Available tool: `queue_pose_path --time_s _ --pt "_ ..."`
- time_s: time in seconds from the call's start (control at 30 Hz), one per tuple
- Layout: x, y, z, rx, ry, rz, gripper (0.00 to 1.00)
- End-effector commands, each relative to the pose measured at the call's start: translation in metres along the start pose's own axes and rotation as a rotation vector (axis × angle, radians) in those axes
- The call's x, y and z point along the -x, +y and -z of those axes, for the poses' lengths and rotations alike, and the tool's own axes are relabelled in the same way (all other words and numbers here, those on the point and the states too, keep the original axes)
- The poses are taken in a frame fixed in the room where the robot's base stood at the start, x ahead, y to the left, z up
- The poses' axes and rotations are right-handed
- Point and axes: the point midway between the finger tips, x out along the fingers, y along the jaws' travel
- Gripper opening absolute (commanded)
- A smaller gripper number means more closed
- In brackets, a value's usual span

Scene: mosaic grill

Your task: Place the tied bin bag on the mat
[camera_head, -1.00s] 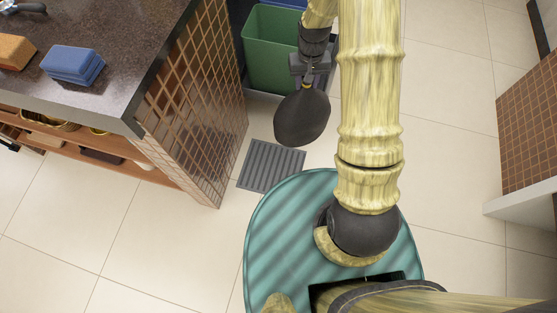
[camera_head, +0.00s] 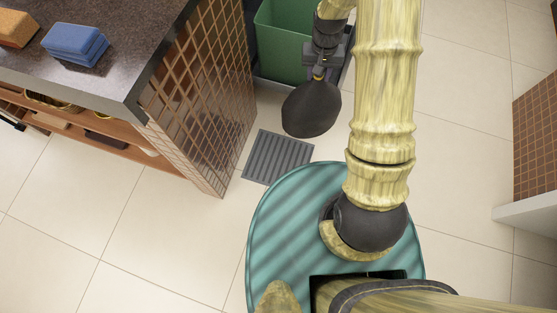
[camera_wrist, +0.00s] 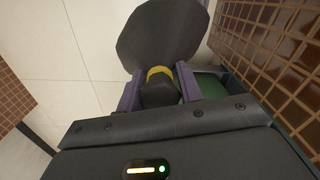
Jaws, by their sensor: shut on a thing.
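The tied bin bag (camera_head: 311,108) is dark grey, rounded below and gathered at a yellow tie near its neck. My gripper (camera_head: 319,71) is shut on the bag's neck, and the bag hangs below it. In the wrist view the bag (camera_wrist: 163,35) fills the top middle, with its yellow tie between the fingers of my gripper (camera_wrist: 160,84). The mat (camera_head: 277,157) is a grey ribbed rectangle on the floor, below and to the left of the bag in the head view. The bag appears above the floor, apart from the mat.
A green bin (camera_head: 284,45) stands behind the bag, beside the tiled counter side (camera_head: 203,100). On the counter lie a blue sponge stack (camera_head: 75,45) and an orange block (camera_head: 17,28). Open tiled floor (camera_head: 470,150) lies to the right, with a brown tiled wall beyond.

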Motion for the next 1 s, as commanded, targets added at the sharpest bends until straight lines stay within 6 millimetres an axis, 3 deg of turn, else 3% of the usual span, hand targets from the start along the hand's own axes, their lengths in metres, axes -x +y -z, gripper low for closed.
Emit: queue_pose_path --time_s 0.03,0.1,1.0 --pt "-0.015 -0.006 -0.001 -0.019 0.002 0.0 0.0" --pt "-0.027 -0.013 -0.003 -0.056 0.002 0.0 0.0" --pt "-0.166 -0.1 -0.038 -0.544 0.004 0.003 0.0"
